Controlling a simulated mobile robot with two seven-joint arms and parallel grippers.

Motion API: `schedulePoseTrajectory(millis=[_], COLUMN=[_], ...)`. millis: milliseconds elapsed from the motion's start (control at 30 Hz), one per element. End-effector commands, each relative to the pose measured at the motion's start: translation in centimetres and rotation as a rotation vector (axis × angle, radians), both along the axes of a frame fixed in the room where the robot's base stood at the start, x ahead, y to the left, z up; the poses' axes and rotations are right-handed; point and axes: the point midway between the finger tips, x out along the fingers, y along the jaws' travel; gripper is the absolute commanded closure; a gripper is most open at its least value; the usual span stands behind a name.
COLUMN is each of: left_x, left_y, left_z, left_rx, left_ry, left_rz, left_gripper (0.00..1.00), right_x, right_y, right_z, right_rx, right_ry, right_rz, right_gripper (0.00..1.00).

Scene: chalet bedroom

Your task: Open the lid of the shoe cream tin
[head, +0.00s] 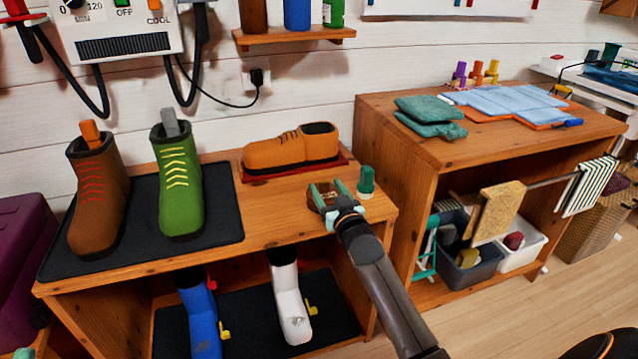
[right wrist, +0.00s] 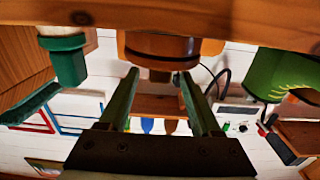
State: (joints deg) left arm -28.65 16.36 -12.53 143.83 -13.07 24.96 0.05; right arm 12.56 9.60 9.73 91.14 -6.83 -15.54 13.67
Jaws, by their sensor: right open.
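The shoe cream tin (right wrist: 160,45) is a low round orange-brown tin with a small darker knob, shown upside down in the right wrist view. My right gripper (head: 325,194) is open over the front right of the wooden bench top. In the right wrist view its two fingers (right wrist: 158,76) reach toward the tin, with the knob showing between their tips. I cannot tell whether they touch it. The lid looks closed. In the head view the gripper mostly hides the tin. My left gripper is not in view.
A green-capped item (head: 366,182) stands close right of the gripper. A tan shoe (head: 291,149) lies behind on a red mat. Brown (head: 98,200) and green (head: 178,190) boots stand on a dark mat to the left. A wooden cabinet (head: 400,140) stands to the right.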

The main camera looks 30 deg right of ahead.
Motion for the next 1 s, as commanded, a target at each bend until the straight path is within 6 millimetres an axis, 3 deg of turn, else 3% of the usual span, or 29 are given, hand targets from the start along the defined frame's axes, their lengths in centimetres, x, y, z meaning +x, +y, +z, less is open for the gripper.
schedulePoseTrajectory(millis=[100, 300, 767, 1000], left_x=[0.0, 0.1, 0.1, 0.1], left_y=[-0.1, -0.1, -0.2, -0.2], left_z=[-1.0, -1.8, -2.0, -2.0], left_rx=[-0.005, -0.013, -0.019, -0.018], left_ry=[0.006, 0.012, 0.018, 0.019], left_rz=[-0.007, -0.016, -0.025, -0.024], left_gripper=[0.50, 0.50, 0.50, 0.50], right_x=[2.0, 4.2, 5.1, 5.1], right_y=[-0.5, -1.0, -1.2, -1.2], right_z=[-0.2, -0.2, 0.0, 0.0], right_rx=[0.000, 0.001, 0.000, 0.000], right_ry=[-0.002, 0.000, 0.001, 0.001], right_rz=[0.000, 0.001, 0.000, 0.000], right_gripper=[0.35, 0.35, 0.35, 0.62])
